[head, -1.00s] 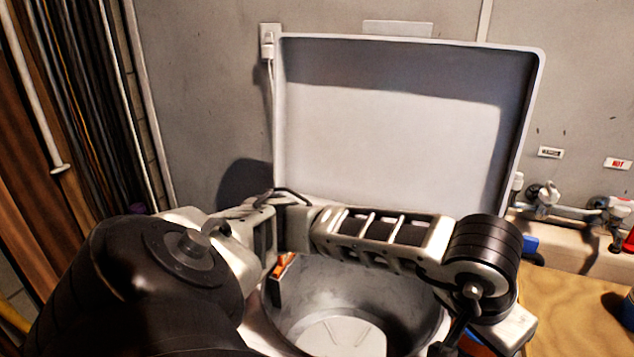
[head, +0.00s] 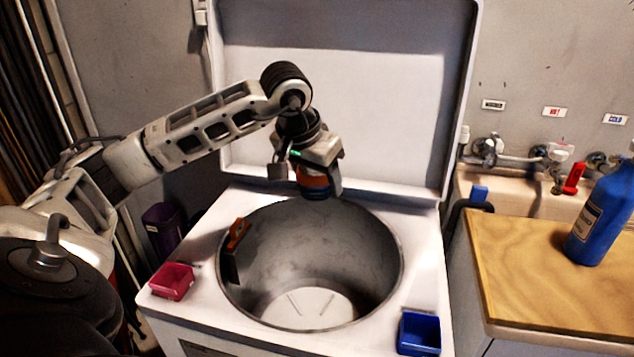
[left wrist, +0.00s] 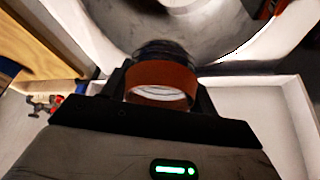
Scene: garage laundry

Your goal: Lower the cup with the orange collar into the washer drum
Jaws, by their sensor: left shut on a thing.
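The cup with the orange collar (head: 316,183) is dark blue below its collar. My left gripper (head: 305,176) is shut on it at the back rim of the washer drum. In the left wrist view the collar (left wrist: 161,80) sits between the two fingers, and the drum (left wrist: 195,35) shows beyond it. The open washer drum (head: 310,255) is a grey metal tub. I cannot tell from the head view whether the cup's bottom is over the opening or over the rim. My right gripper is out of view.
An orange-topped dark piece (head: 236,245) sits on the drum's left rim. A red tray (head: 172,281) and a blue tray (head: 419,334) lie on the washer top. The raised lid (head: 345,100) stands behind. A blue bottle (head: 603,217) stands on the wooden counter (head: 545,280) at right.

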